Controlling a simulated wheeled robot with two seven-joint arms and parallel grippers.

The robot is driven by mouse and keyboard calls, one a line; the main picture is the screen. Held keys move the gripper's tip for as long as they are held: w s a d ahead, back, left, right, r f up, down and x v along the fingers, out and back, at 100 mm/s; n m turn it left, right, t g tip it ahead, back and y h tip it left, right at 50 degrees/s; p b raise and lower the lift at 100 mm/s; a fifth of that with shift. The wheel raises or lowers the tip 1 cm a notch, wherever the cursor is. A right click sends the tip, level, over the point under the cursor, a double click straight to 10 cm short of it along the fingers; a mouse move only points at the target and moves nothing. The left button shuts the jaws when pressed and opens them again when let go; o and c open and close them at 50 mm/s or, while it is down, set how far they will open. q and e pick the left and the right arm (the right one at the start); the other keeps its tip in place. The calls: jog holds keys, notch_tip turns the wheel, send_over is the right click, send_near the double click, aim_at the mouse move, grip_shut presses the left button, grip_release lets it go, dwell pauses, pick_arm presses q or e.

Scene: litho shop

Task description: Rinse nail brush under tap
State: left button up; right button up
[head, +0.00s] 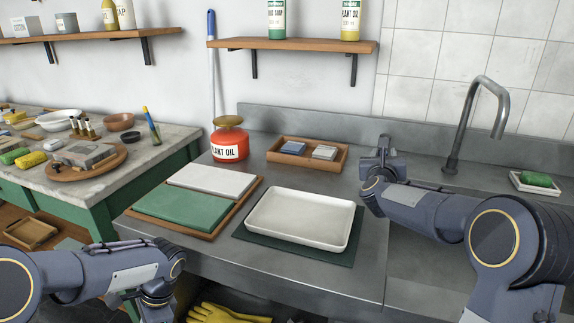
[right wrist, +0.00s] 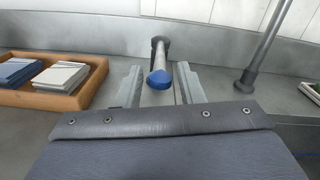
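The grey tap (head: 478,110) rises from the back of the steel counter at the right; its post also shows in the right wrist view (right wrist: 262,45). A grey lever with a blue end (right wrist: 160,70) stands between the fingers of my right gripper (right wrist: 159,88), with a gap on each side. In the head view that gripper (head: 383,152) is near the back wall, left of the tap. My left gripper (head: 155,300) is low at the bottom left, its fingertips not clear. A green block (head: 536,179) lies in a white dish at the far right; I cannot tell whether it is the nail brush.
A white tray (head: 258,222) on a dark mat stands at mid counter. A wooden tray (head: 342,166) with small stacks, a red oil can (head: 229,146) and a green slab (head: 180,215) are to its left and behind. My right arm covers part of the sink area.

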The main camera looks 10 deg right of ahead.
jog(key=shift+x, duration=1.8)
grip_shut()
